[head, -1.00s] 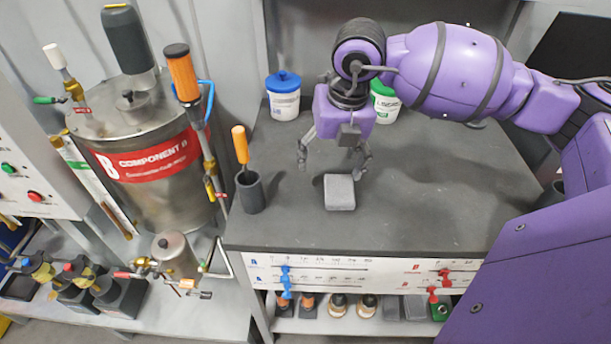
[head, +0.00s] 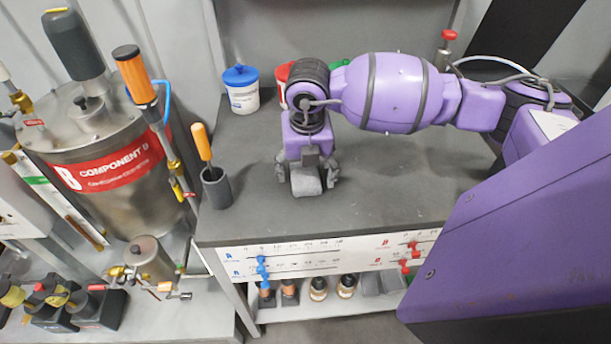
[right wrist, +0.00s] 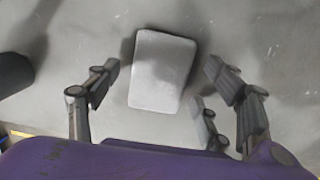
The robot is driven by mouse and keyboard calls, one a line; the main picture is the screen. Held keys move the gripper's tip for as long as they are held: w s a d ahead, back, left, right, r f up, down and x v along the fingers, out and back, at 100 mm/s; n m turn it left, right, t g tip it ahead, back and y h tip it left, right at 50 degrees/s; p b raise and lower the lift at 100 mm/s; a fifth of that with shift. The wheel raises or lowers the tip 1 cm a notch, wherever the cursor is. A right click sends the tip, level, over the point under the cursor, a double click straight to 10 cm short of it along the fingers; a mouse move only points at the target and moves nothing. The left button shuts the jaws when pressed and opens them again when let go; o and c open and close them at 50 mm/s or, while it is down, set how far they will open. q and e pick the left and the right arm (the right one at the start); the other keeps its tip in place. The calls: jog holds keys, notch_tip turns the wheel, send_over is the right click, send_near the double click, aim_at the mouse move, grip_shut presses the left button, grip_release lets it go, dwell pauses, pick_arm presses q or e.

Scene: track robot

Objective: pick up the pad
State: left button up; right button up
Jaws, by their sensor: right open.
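The pad (head: 306,181) is a small light-grey block with rounded corners on the dark grey bench top. In the head view my right gripper (head: 307,184) is over it, with a finger on either side, partly covering it. In the right wrist view the pad (right wrist: 162,70) lies between the spread fingers of my right gripper (right wrist: 158,88), with a gap to the fingers on both sides. The right gripper is open and empty. My left gripper is not in view.
A dark cup with an orange-handled tool (head: 216,187) stands left of the gripper. A white tub with a blue lid (head: 241,90) and a red-lidded tub (head: 283,80) stand behind. A steel tank (head: 105,150) is at left. The bench is clear right of the pad.

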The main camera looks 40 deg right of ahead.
aim_at(305, 173)
jog(key=shift+c, duration=0.5)
jog(key=c, duration=0.8)
jog(key=shift+r, duration=0.1)
jog(key=shift+r, duration=0.55)
notch_tip(305, 173, up, 2)
jog(key=shift+r, duration=0.15)
jog(key=s+a+r, duration=0.2)
jog(key=s+r, duration=0.1)
jog(key=s, duration=0.1)
jog(key=s+a+r, duration=0.2)
jog(key=s+r, duration=0.1)
jog(key=s, duration=0.1)
jog(key=s+a+r, duration=0.2)
jog(key=s+r, duration=0.1)
jog(key=s, duration=0.1)
jog(key=shift+s+a+r+b, duration=0.2)
jog(key=shift+s+r+b, duration=0.05)
jog(key=shift+b, duration=0.05)
